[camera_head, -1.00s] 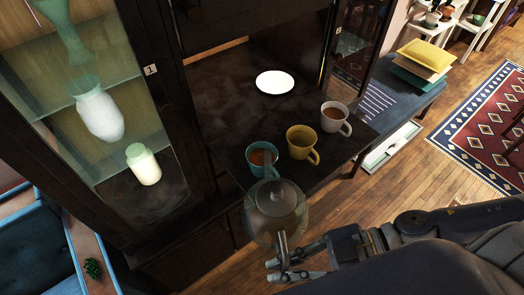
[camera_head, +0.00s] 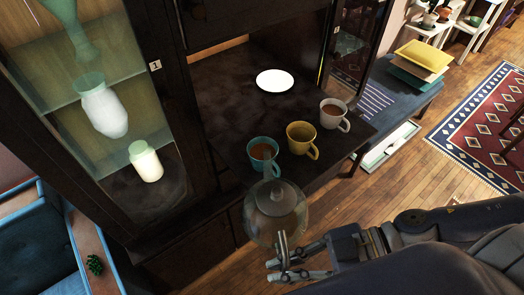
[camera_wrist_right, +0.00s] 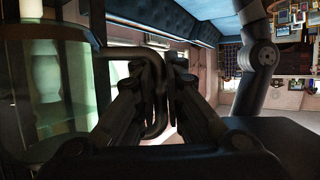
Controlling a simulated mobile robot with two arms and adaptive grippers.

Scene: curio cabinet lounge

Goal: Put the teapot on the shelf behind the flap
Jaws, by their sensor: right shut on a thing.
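The glass teapot (camera_head: 262,217), see-through with a lid, hangs at the front edge of the lowered dark flap (camera_head: 234,150), near the teal mug. My right gripper (camera_head: 284,262) is shut on its handle, on the near side. In the right wrist view the bent handle (camera_wrist_right: 154,75) passes between the fingers of my right gripper (camera_wrist_right: 160,85). The shelf (camera_head: 225,85) behind the flap is open and carries a white plate (camera_head: 275,80). My left gripper is out of view.
A teal mug (camera_head: 262,168), a yellow mug (camera_head: 300,139) and a white mug (camera_head: 335,115) stand in a diagonal row on the flap. Dark surface is clear left of the plate. A glass cabinet (camera_head: 105,65) with vases stands at left.

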